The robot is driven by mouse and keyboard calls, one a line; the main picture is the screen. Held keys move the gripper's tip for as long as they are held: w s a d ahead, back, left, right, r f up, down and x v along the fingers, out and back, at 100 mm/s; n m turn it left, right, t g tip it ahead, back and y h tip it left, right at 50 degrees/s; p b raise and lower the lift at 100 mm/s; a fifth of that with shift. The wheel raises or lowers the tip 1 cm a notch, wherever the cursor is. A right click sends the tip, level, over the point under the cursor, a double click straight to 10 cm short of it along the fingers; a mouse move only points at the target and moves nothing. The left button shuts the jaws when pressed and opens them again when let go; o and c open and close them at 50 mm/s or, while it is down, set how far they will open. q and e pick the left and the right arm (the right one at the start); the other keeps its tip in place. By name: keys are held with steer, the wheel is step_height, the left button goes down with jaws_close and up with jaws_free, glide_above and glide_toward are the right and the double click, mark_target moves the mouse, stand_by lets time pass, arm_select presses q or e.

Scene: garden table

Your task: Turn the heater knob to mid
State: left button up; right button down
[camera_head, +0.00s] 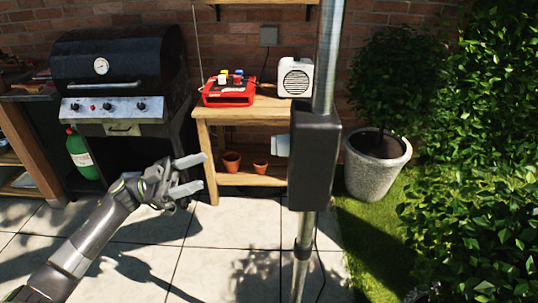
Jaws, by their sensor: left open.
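A patio heater post stands right of centre, a metal pole with a dark control box (314,160) on it. A pale heater knob (281,145) sticks out from the left side of the box. Its pointer and any setting marks are too small to make out. My left gripper (204,171) is open and empty, to the left of the knob and slightly lower in the picture, with its two fingers pointing right toward the knob. A clear gap shows between fingertips and knob. My right gripper is not in view.
A wooden bench (241,111) behind holds a red toolbox (229,95) and a white speaker-like box (296,77), with terracotta pots (232,161) on its lower shelf. A black grill (118,72) stands left. A grey planter (375,168) and bushes are right.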

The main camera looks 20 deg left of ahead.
mark_target(280, 145)
arm_select(q)
steer(key=s+p+x, duration=0.1)
steer(key=p+x, duration=0.4)
steer(key=x, duration=1.2)
steer(key=shift+d+r+m+g, duration=0.2)
steer(key=shift+d+m+g, duration=0.1)
steer(key=shift+d+g, duration=0.15)
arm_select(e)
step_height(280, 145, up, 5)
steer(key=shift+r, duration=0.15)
